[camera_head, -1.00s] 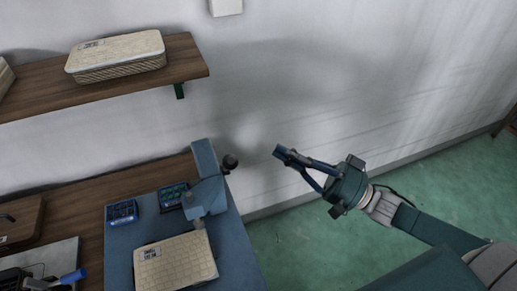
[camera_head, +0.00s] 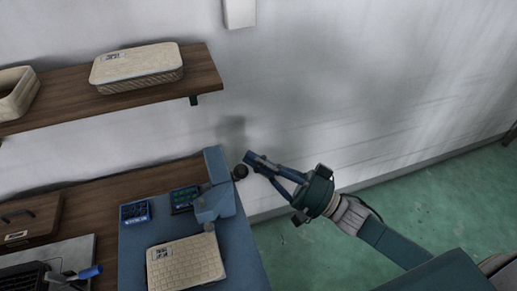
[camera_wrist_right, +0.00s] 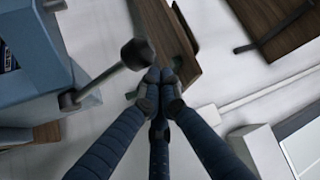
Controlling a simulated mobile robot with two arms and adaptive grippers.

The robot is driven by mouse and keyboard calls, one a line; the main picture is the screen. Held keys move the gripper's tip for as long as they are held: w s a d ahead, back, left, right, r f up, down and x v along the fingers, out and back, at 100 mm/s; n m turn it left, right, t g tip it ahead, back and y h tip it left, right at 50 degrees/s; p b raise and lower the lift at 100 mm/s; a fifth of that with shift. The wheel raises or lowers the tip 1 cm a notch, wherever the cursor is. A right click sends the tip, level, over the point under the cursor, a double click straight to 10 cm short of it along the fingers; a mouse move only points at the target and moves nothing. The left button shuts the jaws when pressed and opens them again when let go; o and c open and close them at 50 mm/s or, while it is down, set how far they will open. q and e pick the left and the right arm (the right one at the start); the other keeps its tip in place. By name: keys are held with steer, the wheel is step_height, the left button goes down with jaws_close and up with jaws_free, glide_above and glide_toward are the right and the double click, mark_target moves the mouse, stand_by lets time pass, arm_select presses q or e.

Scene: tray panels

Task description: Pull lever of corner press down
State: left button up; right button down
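The corner press (camera_head: 216,182) is blue-grey and stands on a blue base at the right end of the wooden bench. Its lever ends in a dark round knob (camera_head: 240,171) on the press's right side; the knob (camera_wrist_right: 138,53) and its rod also show in the right wrist view. A woven light panel (camera_head: 186,262) lies on the base below the press head. My right gripper (camera_head: 252,160) has its fingertips together, close to the right of the knob. In the wrist view the fingertips (camera_wrist_right: 160,78) are empty, just beside the knob; whether they touch it I cannot tell.
Two small blue bins (camera_head: 135,212) (camera_head: 184,199) stand left of the press. A wooden shelf (camera_head: 205,80) with woven trays (camera_head: 137,72) is on the wall above. A blue-handled tool (camera_head: 88,272) lies at lower left. The green floor at right is clear.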

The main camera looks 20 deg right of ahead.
steer(key=shift+f, duration=0.1)
stand_by(0.3)
steer(key=s+f+n+g+y+b, duration=0.1)
steer(key=s+f+n+y+b, duration=0.3)
steer(key=s+f+b, duration=0.3)
steer(key=shift+s+f+n+b, duration=0.3)
steer(key=shift+f+n+b, duration=0.5)
steer(key=shift+f+b, duration=1.4)
steer(key=shift+r+b, duration=0.5)
